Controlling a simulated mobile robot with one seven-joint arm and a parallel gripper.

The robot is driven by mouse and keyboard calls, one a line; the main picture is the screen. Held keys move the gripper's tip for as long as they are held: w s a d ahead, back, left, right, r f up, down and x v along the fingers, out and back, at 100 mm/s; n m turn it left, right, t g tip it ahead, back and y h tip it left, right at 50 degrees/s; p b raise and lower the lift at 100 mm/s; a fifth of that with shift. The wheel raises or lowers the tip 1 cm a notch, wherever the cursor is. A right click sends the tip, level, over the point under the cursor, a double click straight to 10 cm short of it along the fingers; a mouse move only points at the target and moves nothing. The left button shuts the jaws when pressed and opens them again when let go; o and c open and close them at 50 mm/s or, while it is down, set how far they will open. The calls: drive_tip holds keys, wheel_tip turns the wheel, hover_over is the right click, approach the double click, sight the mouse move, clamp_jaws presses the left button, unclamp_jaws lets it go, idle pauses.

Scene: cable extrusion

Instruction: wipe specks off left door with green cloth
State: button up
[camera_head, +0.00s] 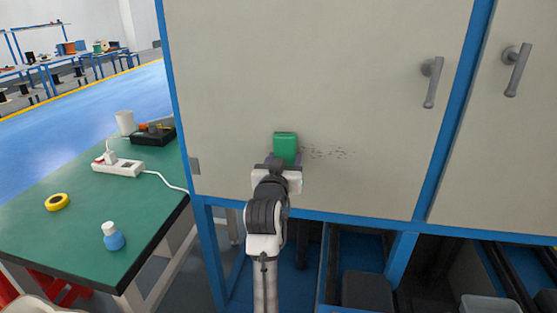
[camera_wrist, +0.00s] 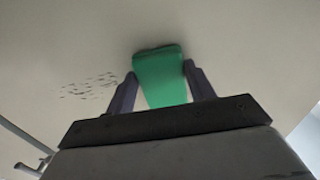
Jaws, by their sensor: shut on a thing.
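The left door (camera_head: 320,70) is a large beige panel in a blue frame with a grey handle (camera_head: 432,82) at its right. A patch of dark specks (camera_head: 328,153) lies low on the door, just right of my gripper in the head view. In the wrist view the specks (camera_wrist: 90,85) show to the left of the cloth. My gripper (camera_head: 285,160) is shut on the green cloth (camera_head: 285,144), which also shows between the fingers in the wrist view (camera_wrist: 160,78). The cloth is at the door's surface; whether it touches is hard to tell.
A second door (camera_head: 500,140) is at the right. Dark bins (camera_head: 367,291) sit below.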

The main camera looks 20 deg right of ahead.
sight(337, 158)
drive_tip(key=shift+s+d+p, duration=0.35)
drive_tip(key=shift+s+d, duration=0.6)
drive_tip(key=shift+d, duration=0.5)
drive_tip(key=shift+s+d+p, duration=0.4)
drive_tip(key=shift+s+d, duration=0.5)
drive_tip(key=shift+d, duration=0.55)
drive_tip(key=shift+s+d+p, duration=0.35)
drive_tip(key=shift+s+d, duration=0.6)
drive_tip(key=shift+d, duration=0.5)
drive_tip(key=shift+s+d+p, duration=0.1)
drive_tip(key=shift+s+d, duration=0.65)
drive_tip(key=shift+d, duration=0.25)
drive_tip(key=shift+s+d+p, duration=0.1)
drive_tip(key=shift+s+d, duration=0.6)
drive_tip(key=shift+d, duration=0.35)
drive_tip(key=shift+s+d+p, duration=0.1)
drive_tip(key=shift+s+d, duration=0.65)
drive_tip(key=shift+d, duration=0.25)
drive_tip(key=shift+w, duration=0.1)
drive_tip(key=shift+w+a+r+p, duration=0.1)
drive_tip(key=shift+w+a+p, duration=0.2)
drive_tip(key=shift+w+a, duration=0.55)
drive_tip(key=shift+w+a+p, duration=0.25)
drive_tip(key=shift+w+a, duration=0.35)
drive_tip(key=shift+a, duration=0.35)
drive_tip(key=w+a, duration=0.9)
drive_tip(key=a, duration=0.5)
drive_tip(key=shift+w+a, duration=0.15)
drive_tip(key=shift+p, duration=0.3)
